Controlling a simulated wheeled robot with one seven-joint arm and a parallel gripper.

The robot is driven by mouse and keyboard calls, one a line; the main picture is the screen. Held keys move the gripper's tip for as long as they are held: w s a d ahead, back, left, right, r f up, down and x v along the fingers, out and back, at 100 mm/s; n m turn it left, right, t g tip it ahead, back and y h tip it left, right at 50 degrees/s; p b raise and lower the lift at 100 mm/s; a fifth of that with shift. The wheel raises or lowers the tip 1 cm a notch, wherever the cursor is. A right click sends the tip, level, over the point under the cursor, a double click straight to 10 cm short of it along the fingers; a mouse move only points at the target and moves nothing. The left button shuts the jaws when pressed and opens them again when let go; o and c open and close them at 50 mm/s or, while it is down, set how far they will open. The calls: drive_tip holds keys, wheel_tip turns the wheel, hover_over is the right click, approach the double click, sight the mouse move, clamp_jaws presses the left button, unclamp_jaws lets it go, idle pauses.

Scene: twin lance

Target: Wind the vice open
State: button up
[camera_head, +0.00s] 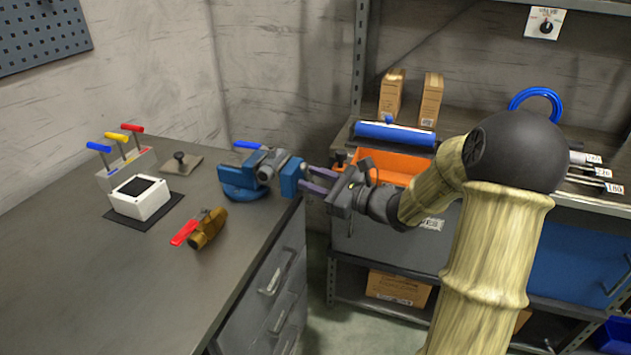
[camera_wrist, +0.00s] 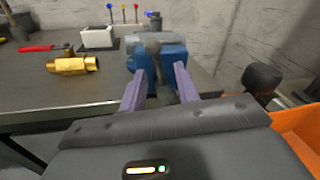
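The blue vice (camera_head: 243,181) is mounted at the right edge of the grey workbench; its jaw end faces my gripper. In the wrist view the vice (camera_wrist: 173,58) is straight ahead, with a dark round-ended handle bar (camera_wrist: 153,47) in front of it. My gripper (camera_head: 306,181) points at the vice's front from the right. In the wrist view its two purple fingers (camera_wrist: 158,80) are spread apart, with the bar showing between them. I see gaps beside the bar and no clear grip on it. The gap between the vice jaws is hard to make out.
A brass valve with a red handle (camera_head: 207,229), a white box (camera_head: 141,197) on a dark mat and a coloured lever block (camera_head: 125,165) stand on the bench (camera_head: 110,290). An orange bin (camera_head: 395,163) and a blue roll (camera_head: 394,134) sit on the shelf behind my arm.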

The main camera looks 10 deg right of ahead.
clamp_jaws()
drive_tip(key=shift+w+d+r+p, duration=0.1)
drive_tip(key=shift+w+p, duration=0.05)
drive_tip(key=shift+p, duration=0.15)
